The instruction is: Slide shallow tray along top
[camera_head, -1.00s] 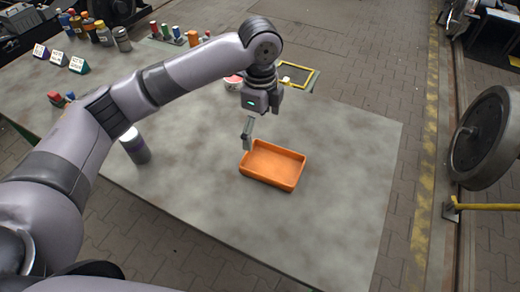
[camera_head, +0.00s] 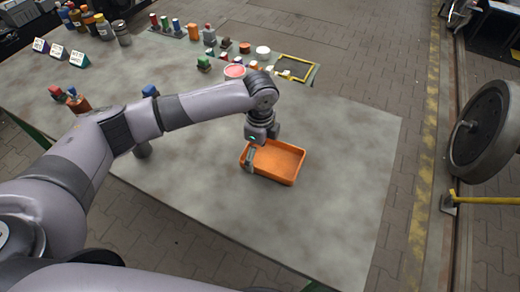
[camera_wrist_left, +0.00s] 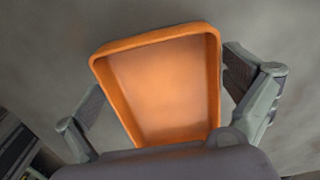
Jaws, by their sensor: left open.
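The shallow orange tray (camera_head: 284,175) lies empty on the grey table top (camera_head: 330,215). It also shows in the left wrist view (camera_wrist_left: 125,95), where it fills the space between my fingers. My left gripper (camera_head: 250,160) is over the tray's left end in the head view. In the left wrist view my left gripper (camera_wrist_left: 165,98) is open, one finger on each side of the tray. I cannot tell whether the fingers touch the walls. The tray's near end is hidden behind the gripper body in the wrist view. My right gripper is not in view.
A red-topped tub (camera_head: 235,72) and a yellow-edged frame (camera_head: 297,69) stand at the table's back. Small colored items, bottles (camera_head: 104,28) and label stands (camera_head: 57,52) are at the back left. The table around the tray's right and front is clear. A large wheel (camera_head: 487,130) stands beyond the right edge.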

